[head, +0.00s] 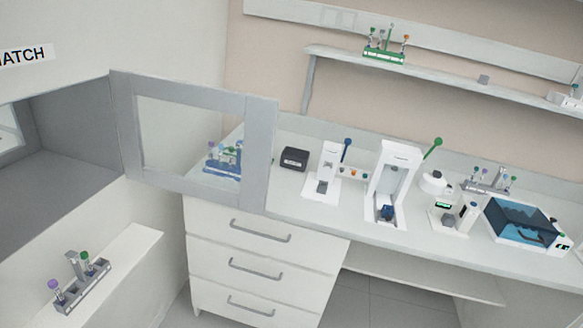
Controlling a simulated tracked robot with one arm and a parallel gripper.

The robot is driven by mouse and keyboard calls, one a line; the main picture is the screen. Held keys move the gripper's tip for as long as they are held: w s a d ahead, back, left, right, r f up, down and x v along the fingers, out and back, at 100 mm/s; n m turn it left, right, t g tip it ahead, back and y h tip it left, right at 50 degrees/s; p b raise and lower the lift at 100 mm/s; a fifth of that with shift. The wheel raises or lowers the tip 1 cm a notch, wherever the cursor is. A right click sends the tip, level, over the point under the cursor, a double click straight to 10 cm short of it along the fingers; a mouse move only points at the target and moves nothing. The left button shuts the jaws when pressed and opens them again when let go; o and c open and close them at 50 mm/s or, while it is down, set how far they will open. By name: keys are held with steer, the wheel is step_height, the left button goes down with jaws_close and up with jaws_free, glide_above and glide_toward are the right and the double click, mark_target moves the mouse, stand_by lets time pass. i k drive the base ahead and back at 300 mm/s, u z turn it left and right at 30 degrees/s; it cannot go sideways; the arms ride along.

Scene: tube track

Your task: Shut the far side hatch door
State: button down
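The hatch door (260,150) is a grey frame with a clear pane, in the left half of the head view. It stands open, swung out from the wall over the end of the bench. Its hinge edge is at the right side of the hatch opening (60,150). The opening is a dark grey recess under a sign reading "ATCH", cut off at the left edge. I cannot tell from this view whether this is the far side door. My gripper does not show in the picture.
A ledge (130,262) below the hatch holds a grey tube rack (82,286). A bench (310,210) with drawers carries a blue rack (222,170), a black box (294,158) and several white devices. A shelf (450,75) above holds a green rack (385,52).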

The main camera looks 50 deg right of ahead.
mark_target(260, 112)
steer(key=z, duration=0.8)
steer(key=i, duration=2.25)
steer(key=u, duration=0.65)
